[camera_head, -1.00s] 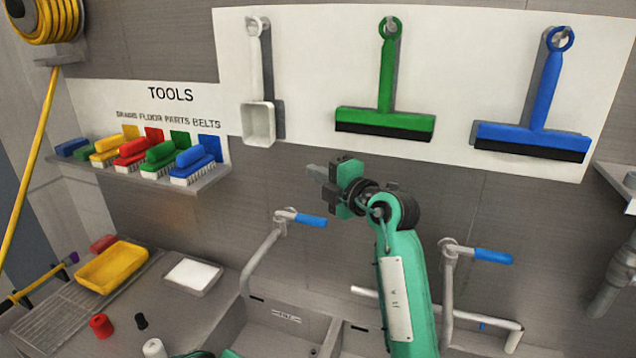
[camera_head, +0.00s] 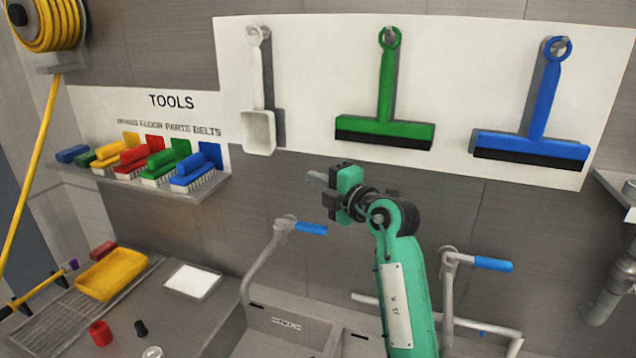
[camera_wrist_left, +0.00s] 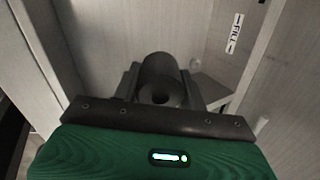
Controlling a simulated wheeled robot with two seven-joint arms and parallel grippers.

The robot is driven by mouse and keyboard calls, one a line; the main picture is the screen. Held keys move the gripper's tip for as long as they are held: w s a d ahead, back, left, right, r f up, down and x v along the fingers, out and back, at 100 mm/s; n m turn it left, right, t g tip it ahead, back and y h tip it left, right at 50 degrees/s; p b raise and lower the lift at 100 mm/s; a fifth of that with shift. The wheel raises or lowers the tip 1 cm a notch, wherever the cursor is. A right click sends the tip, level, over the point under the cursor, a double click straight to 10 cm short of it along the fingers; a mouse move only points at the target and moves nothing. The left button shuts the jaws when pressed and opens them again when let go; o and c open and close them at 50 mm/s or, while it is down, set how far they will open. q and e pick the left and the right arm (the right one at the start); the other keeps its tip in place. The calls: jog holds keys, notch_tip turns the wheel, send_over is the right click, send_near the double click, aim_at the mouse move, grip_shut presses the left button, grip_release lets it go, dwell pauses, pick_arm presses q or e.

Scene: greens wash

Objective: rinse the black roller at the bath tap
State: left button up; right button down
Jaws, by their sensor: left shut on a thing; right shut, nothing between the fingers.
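In the left wrist view my left gripper (camera_wrist_left: 158,100) is shut on a dark cylinder with a round hole in its end, the black roller (camera_wrist_left: 158,66). Below it in that view is a pale basin with a FILL label (camera_wrist_left: 234,33). The left gripper does not show in the head view. Two grey taps stand at the sinks, a left one with a blue lever (camera_head: 311,228) and a right one with a blue lever (camera_head: 493,264). My right gripper (camera_head: 318,178) is shut and empty, raised before the wall between and above the taps.
A red roller (camera_head: 100,333), a small black piece (camera_head: 141,328) and a pale ringed piece (camera_head: 152,352) stand on the left counter. A yellow tray (camera_head: 112,275) and a white-topped tray (camera_head: 192,281) lie behind. Brushes fill a shelf (camera_head: 60,178); squeegees hang above.

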pick_arm(q)
jog(key=s+a+r+p, duration=0.1)
jog(key=s+r+p, duration=0.2)
jog(key=s+p, duration=0.1)
jog(key=shift+s+r+p, duration=0.3)
jog(key=shift+r+p, duration=0.1)
jog(key=shift+p, duration=0.2)
jog(key=shift+a, duration=0.1)
dwell(0.9)
